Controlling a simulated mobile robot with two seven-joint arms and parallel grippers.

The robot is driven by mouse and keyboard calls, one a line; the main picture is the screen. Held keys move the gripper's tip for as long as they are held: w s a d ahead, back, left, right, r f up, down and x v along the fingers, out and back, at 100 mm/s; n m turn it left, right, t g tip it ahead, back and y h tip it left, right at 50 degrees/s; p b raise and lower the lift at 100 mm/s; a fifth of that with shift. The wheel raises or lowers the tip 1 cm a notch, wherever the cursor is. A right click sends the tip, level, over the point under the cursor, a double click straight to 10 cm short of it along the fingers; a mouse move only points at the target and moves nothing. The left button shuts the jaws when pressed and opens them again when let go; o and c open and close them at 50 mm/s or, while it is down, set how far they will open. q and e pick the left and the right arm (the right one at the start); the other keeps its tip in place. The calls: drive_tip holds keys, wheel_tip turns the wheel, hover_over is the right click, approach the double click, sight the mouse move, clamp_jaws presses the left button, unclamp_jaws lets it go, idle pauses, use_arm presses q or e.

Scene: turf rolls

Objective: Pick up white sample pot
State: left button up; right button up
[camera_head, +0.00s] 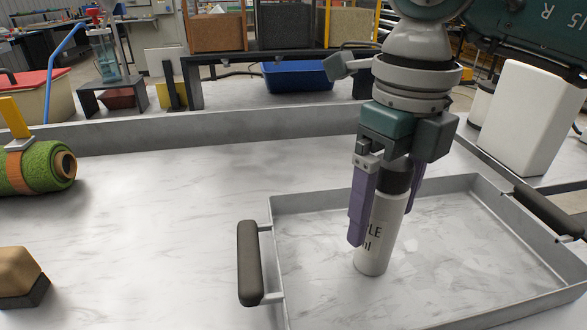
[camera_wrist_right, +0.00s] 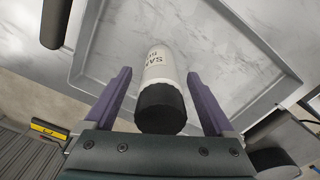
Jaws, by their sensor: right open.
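The white sample pot (camera_head: 379,235) is a white cylinder with dark lettering and a black cap. It stands upright in a grey metal tray (camera_head: 283,268), near the tray's left side. My right gripper (camera_head: 382,226) points down over the pot, with its purple fingers on either side of it. In the right wrist view the pot (camera_wrist_right: 158,68) lies between the open fingers of the gripper (camera_wrist_right: 166,84), with a gap on each side. The cap's top is partly hidden by the gripper in the head view. My left gripper is not in view.
The tray has dark handles at left (camera_head: 249,262) and right (camera_head: 549,212). A green turf roll (camera_head: 38,168) and a wooden-topped block (camera_head: 18,275) lie at the left. A white container (camera_head: 527,115) stands behind the tray at the right. The table's middle left is clear.

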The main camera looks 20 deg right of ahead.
wheel_tip(320, 180, down, 2)
drive_tip(key=shift+f, duration=0.1)
clamp_jaws()
idle(0.7)
